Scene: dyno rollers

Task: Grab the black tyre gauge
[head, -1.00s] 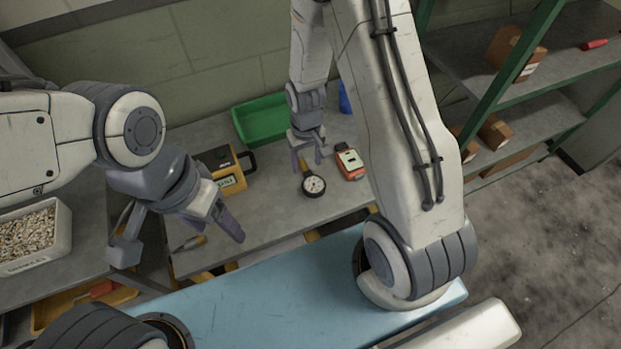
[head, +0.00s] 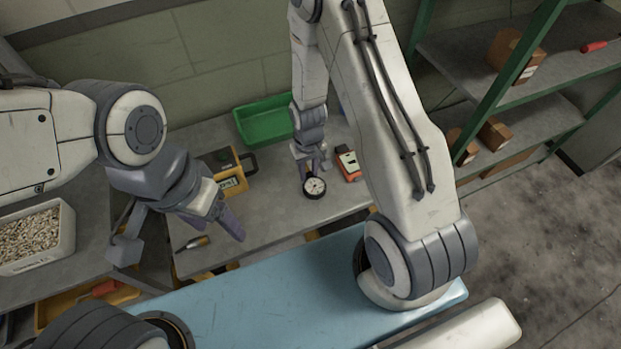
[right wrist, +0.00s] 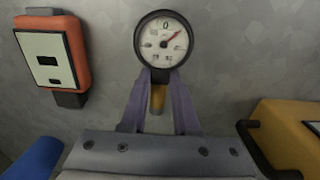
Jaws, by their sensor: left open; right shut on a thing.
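The black tyre gauge (head: 314,187) has a round white dial with a black rim. It is on or just above the grey bench; I cannot tell which. It also shows in the right wrist view (right wrist: 166,40), dial facing the camera, with a brassy stem between the fingers. My right gripper (head: 311,168) is shut on the gauge just below the dial, and its fingers (right wrist: 160,78) close around the neck there. My left gripper (head: 182,238) is open and empty, over the left part of the bench.
A green tray (head: 264,122) stands at the back of the bench. A yellow device (head: 230,174) lies left of the gauge and an orange meter (head: 348,163) right of it. A screwdriver (head: 192,243) lies near my left gripper. Green shelves (head: 510,90) stand at right.

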